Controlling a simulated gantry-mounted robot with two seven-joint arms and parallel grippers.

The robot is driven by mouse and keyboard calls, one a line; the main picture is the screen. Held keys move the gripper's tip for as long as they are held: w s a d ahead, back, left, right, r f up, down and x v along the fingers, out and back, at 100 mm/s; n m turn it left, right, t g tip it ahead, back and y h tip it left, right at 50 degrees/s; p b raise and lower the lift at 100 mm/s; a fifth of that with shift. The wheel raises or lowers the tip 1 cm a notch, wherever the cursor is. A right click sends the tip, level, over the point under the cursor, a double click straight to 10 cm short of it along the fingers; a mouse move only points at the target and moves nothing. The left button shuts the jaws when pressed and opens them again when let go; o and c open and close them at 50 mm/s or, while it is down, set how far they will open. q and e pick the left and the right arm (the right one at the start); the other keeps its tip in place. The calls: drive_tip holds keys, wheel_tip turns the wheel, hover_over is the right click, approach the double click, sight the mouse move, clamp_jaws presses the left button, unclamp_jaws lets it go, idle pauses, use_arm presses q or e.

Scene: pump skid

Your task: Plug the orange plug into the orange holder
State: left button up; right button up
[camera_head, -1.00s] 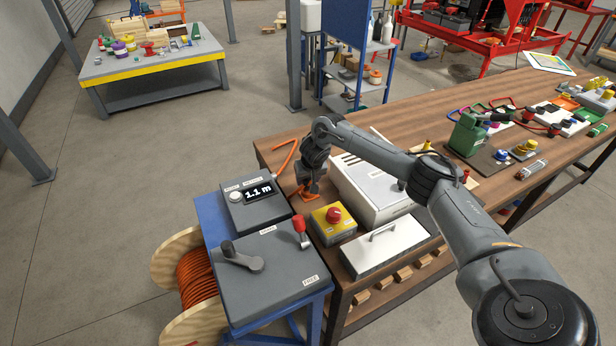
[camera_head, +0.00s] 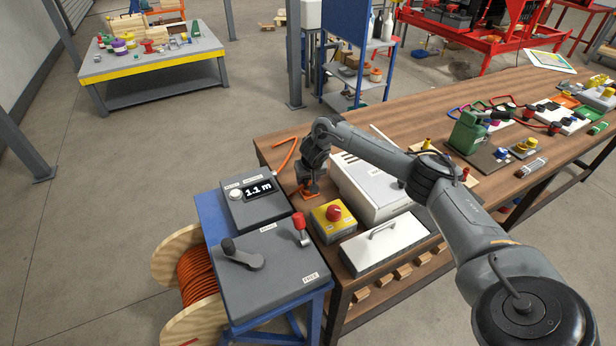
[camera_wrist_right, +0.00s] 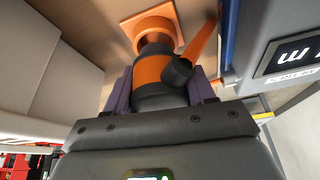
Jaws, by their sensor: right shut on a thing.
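My right gripper (camera_head: 311,187) is low over the near-left part of the wooden bench. In the right wrist view its purple-padded fingers (camera_wrist_right: 157,97) are shut on the orange plug (camera_wrist_right: 153,72), a black and orange body with a side outlet for an orange cable (camera_wrist_right: 203,40). The plug's front end meets the round collar of the orange holder (camera_wrist_right: 128,24), a square orange plate on the bench. The two look in line; how deep the plug sits is hidden. In the head view the holder (camera_head: 303,196) shows below the gripper. My left gripper is out of view.
A yellow box with a red button (camera_head: 334,220) and a white case (camera_head: 366,190) stand close to the gripper. A grey "1.1 m" display unit (camera_head: 252,205) is to the left. An orange cable (camera_head: 287,156) lies behind the gripper. A cable drum (camera_head: 172,245) stands front left.

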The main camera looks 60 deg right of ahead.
drive_tip(key=shift+f, duration=0.55)
drive_tip(key=o, duration=1.3)
drive_tip(key=shift+c, duration=0.2)
drive_tip(key=p+v, duration=0.3)
drive_tip(key=v, duration=0.7)
drive_tip(key=shift+a+r, duration=0.15)
drive_tip(key=shift+r, duration=0.25)
drive_tip(key=shift+r+p, duration=0.1)
drive_tip(key=shift+p, duration=0.2)
